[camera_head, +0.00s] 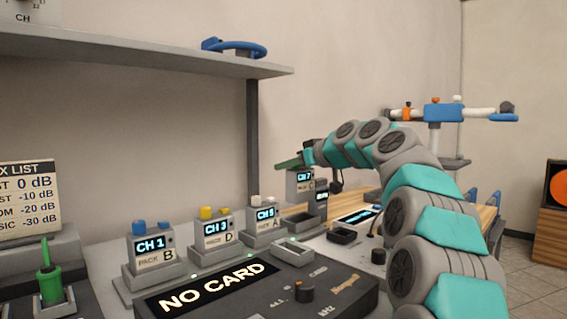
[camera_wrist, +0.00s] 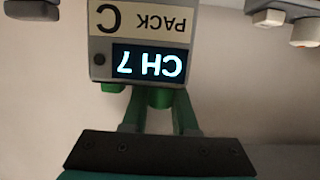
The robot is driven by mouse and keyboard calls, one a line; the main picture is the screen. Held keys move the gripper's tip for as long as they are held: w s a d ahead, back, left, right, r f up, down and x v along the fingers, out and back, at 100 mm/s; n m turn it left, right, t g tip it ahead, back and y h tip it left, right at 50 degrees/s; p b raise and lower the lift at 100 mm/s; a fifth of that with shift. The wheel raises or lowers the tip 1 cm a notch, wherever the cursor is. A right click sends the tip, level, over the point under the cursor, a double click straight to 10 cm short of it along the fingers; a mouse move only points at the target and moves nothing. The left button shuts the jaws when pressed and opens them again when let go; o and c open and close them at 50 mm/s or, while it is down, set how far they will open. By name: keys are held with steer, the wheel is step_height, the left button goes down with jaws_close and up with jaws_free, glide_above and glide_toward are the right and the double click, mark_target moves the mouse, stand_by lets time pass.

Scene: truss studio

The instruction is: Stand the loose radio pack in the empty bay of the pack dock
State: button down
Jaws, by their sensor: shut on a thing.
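The grey radio pack C (camera_head: 300,184), with a lit CH 7 screen, hangs in my gripper (camera_head: 295,163). In the wrist view the green fingers (camera_wrist: 155,98) are shut on its knob end, and the pack (camera_wrist: 101,45) appears upside down. In the head view it is roughly upright, above the far part of the pack dock (camera_head: 190,274). Docked packs B (camera_head: 152,246), D (camera_head: 217,230) and A (camera_head: 266,219) stand in a row. A dark, empty-looking bay (camera_head: 298,220) lies beyond pack A, below the held pack. The held pack's lower end partly overlaps another unit (camera_head: 321,203).
A recorder with a NO CARD display (camera_head: 213,287) stands in front of the dock.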

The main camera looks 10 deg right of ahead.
mark_target(287, 187)
steer(key=shift+w+f+b, duration=0.1)
steer(key=shift+f+b, duration=1.75)
steer(key=shift+f, duration=1.05)
steer(key=shift+b, duration=0.55)
steer(key=shift+f+b, duration=0.5)
steer(key=shift+b, duration=0.05)
steer(key=c, duration=1)
jaws_free()
steer(key=shift+d, duration=0.1)
steer(key=shift+b+v, duration=1.25)
steer(key=shift+v, duration=4.25)
